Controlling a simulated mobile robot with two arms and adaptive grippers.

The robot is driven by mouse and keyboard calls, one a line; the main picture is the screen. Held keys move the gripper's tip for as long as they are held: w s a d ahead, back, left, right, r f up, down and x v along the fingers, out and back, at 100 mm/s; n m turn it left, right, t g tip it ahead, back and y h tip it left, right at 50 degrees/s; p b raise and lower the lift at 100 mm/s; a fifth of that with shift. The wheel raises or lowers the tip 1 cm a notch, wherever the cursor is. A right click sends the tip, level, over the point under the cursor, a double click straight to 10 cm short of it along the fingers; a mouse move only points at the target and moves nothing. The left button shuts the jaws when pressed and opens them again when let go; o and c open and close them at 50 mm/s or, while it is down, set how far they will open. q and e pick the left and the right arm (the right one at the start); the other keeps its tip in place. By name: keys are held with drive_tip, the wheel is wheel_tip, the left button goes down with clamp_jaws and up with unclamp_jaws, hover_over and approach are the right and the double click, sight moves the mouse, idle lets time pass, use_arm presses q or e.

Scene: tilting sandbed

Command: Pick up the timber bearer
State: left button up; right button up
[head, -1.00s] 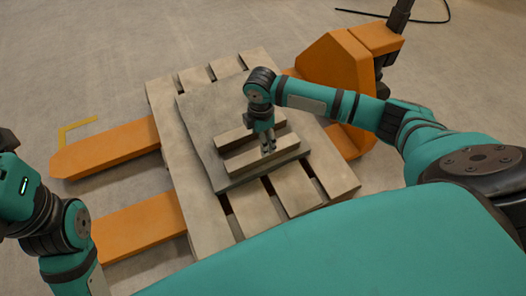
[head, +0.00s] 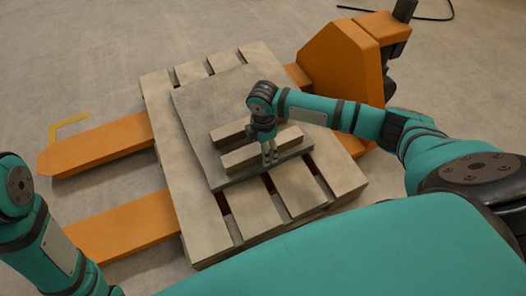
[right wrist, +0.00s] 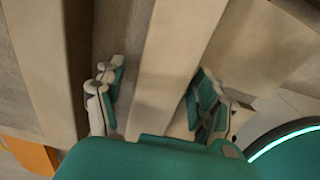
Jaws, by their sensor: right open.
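Two pale timber bearers lie side by side on a grey slab (head: 195,105), a nearer one (head: 242,158) and a farther one (head: 229,134). My right gripper (head: 270,158) is at the nearer bearer, pointing down. In the right wrist view the right gripper (right wrist: 156,98) is open, with one finger on each side of a bearer (right wrist: 172,62) running between them. Another bearer (right wrist: 40,62) lies to the left there. I cannot tell how far down the fingers reach or whether they touch the wood. My left gripper is out of view.
The slab lies on a wooden pallet (head: 200,225), which rests on an orange pallet truck (head: 340,62) with forks out to the left. A yellow floor mark (head: 68,122) is at the left. A dark cable (head: 425,18) lies at the back right. The floor at upper left is clear.

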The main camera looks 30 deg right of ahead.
drive_tip(key=shift+r, duration=0.1)
clamp_jaws()
idle(0.4)
